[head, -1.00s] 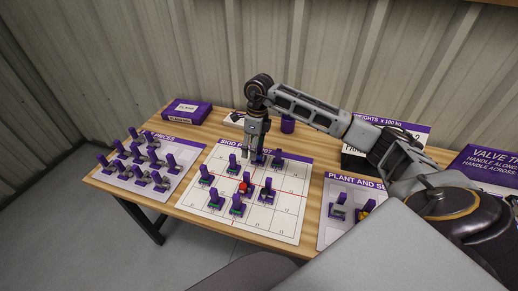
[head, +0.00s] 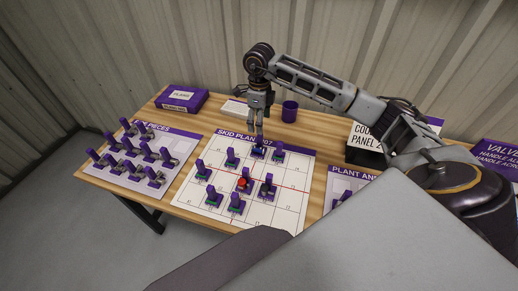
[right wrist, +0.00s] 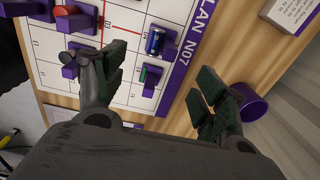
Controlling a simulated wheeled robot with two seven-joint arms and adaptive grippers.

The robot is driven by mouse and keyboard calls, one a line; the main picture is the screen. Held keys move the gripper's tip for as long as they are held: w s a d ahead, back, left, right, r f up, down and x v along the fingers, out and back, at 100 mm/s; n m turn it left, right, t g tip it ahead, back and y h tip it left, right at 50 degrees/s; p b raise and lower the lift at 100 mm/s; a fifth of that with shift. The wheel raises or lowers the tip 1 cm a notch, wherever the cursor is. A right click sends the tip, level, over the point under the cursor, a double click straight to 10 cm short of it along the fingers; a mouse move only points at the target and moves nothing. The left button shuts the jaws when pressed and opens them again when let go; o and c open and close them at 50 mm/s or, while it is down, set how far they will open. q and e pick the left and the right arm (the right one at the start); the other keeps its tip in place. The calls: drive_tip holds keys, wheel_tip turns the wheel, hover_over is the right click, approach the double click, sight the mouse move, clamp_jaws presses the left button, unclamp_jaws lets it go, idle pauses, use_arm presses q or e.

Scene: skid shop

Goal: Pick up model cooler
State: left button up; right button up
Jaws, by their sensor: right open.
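Model pieces with purple handles stand on the white skid plan sheet (head: 282,203). No label tells me which one is the cooler. A piece with a blue cylinder (head: 258,151) stands near the sheet's back edge, and it also shows in the right wrist view (right wrist: 155,42). My right gripper (head: 259,138) points down just above this blue piece in the head view. In the right wrist view its fingers (right wrist: 163,75) are wide apart with nothing between the pads. A piece with a green part (right wrist: 149,80) lies closer to the gap between them. My left gripper is not in view.
A sheet of several more pieces (head: 112,182) lies at left. A piece with a red part (head: 243,183) stands mid-plan. A purple mug (head: 290,111), purple box (head: 181,99) and black stand (head: 362,157) are at the back. The plan's front right is clear.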

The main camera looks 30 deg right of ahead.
hover_over(259, 146)
drive_tip(key=f, duration=0.7)
drive_tip(key=shift+s+a+f+p, duration=0.1)
drive_tip(key=shift+s+f+p, duration=0.05)
drive_tip(key=shift+s+p, duration=0.15)
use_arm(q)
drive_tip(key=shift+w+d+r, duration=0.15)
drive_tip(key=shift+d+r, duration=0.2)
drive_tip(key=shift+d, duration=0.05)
use_arm(e)
drive_tip(key=shift+w+f, duration=0.1)
drive_tip(key=shift+f, duration=0.6)
drive_tip(key=shift+f, duration=0.45)
wheel_tip(259, 146, down, 3)
drive_tip(key=shift+r+p, duration=0.1)
drive_tip(key=shift+p, duration=0.4)
drive_tip(key=shift+f, duration=0.75)
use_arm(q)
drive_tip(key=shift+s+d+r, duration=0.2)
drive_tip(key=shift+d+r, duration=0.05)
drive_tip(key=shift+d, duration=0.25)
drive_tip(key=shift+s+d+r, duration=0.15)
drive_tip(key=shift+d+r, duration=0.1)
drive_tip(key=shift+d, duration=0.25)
